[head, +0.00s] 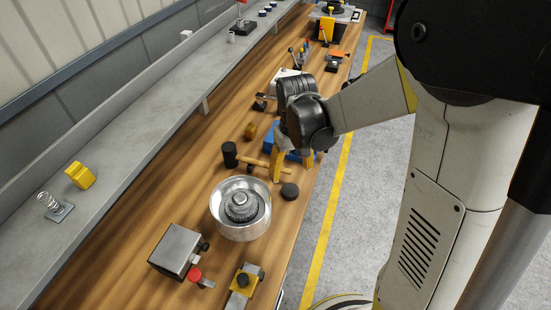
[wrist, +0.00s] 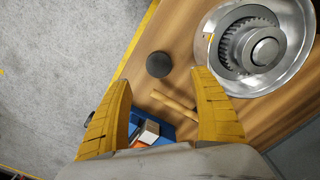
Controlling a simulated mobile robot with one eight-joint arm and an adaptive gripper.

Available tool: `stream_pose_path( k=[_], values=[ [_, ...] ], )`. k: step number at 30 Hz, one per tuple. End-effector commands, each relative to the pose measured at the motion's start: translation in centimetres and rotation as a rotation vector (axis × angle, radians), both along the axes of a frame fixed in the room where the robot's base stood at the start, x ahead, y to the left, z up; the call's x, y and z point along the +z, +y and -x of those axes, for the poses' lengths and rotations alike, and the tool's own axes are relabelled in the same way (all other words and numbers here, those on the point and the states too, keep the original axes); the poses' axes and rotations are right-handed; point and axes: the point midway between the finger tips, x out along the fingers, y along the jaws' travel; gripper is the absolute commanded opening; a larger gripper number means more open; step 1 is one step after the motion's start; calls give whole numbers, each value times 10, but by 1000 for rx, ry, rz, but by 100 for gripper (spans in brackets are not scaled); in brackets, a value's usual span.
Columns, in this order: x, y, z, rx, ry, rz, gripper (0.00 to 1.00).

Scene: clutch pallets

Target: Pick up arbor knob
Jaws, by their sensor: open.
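A dark round knob (head: 290,191), which looks like the arbor knob, rests on the wooden bench near its right edge, just right of the metal bowl. In the wrist view the knob (wrist: 159,64) lies ahead of and between the fingertips, on bare wood. My gripper (head: 292,170) is open and empty above the bench, with its yellow fingers apart. In the wrist view both fingers of my gripper (wrist: 162,82) show, and neither touches the knob.
A metal bowl (head: 217,217) holding a gear (head: 241,207) stands close to the knob. A mallet (head: 230,154) has its wooden handle beneath my gripper, by a blue tray (wrist: 165,130) with small blocks. A metal block (head: 178,250) sits in front.

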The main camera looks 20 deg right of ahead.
Motion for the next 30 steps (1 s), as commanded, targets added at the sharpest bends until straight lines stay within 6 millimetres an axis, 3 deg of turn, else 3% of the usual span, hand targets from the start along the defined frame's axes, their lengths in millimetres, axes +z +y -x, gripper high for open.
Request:
stream_pose_path(
  k=[6,14,22,30],
  values=[
    [-40,0,0,0,1,0,73],
    [-58,0,-1,0,0,0,73],
    [-99,-1,-4,-1,-1,0,73],
    [-103,-1,-3,-1,-1,1,73]
  ],
)
